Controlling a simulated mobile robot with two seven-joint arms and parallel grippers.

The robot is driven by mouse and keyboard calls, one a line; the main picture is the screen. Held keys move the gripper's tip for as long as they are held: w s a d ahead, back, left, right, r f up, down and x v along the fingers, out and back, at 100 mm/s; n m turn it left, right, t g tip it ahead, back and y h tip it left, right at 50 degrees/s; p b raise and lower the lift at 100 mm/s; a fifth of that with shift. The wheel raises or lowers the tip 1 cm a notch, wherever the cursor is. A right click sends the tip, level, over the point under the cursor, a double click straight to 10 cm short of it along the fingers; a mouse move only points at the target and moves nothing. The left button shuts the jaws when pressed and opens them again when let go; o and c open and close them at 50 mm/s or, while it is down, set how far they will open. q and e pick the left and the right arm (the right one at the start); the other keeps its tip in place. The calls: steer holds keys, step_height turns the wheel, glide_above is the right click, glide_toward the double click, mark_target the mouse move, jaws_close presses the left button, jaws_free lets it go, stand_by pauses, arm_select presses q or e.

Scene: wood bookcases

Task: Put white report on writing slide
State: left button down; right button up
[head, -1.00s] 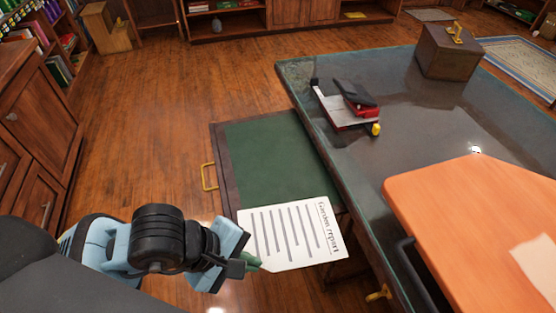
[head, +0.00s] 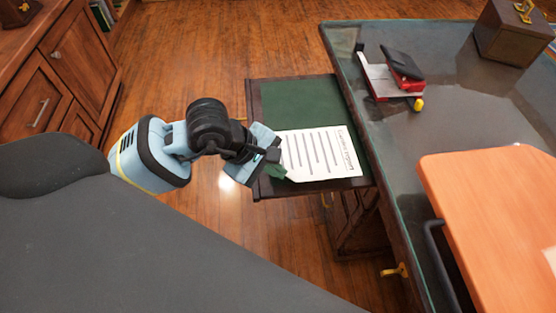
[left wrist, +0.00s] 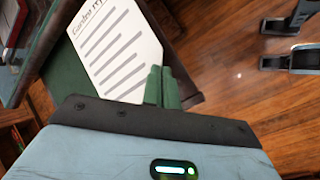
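The white report (head: 318,153) is a sheet headed "Garden report" with dark lines. It is over the near part of the writing slide (head: 300,102), a green-topped board with a dark wood rim, pulled out from the desk. My left gripper (head: 280,165) is shut on the report's near left edge. In the left wrist view, the green fingers (left wrist: 163,86) are together at the edge of the report (left wrist: 115,48), with the slide (left wrist: 65,80) beside and below it. I cannot tell whether the sheet rests fully on the slide. My right gripper is not in view.
The dark desk (head: 440,130) carries a red and black stapler-like object (head: 403,72) and a brown box (head: 513,32). An orange board (head: 490,215) is at the lower right. A wood cabinet (head: 70,75) stands left, with open floor between.

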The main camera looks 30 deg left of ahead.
mark_target(288, 166)
arm_select(q)
steer(key=shift+w+a+f, duration=0.1)
steer(key=shift+w+a, duration=0.2)
steer(key=shift+w, duration=0.45)
steer(key=shift+w+a+f, duration=0.1)
steer(key=shift+w+a, duration=0.2)
steer(key=shift+w, duration=0.4)
steer(key=shift+w+a+f, duration=0.1)
steer(key=shift+w+f, duration=0.05)
steer(key=shift+f, duration=0.75)
steer(key=shift+w+a+f, duration=0.1)
steer(key=shift+w+f, duration=0.05)
steer(key=shift+f, duration=0.7)
steer(key=shift+f, duration=0.15)
steer(key=c, duration=1.7)
jaws_free()
steer(key=shift+r, duration=0.2)
steer(key=v, duration=1.2)
steer(key=shift+f, duration=0.1)
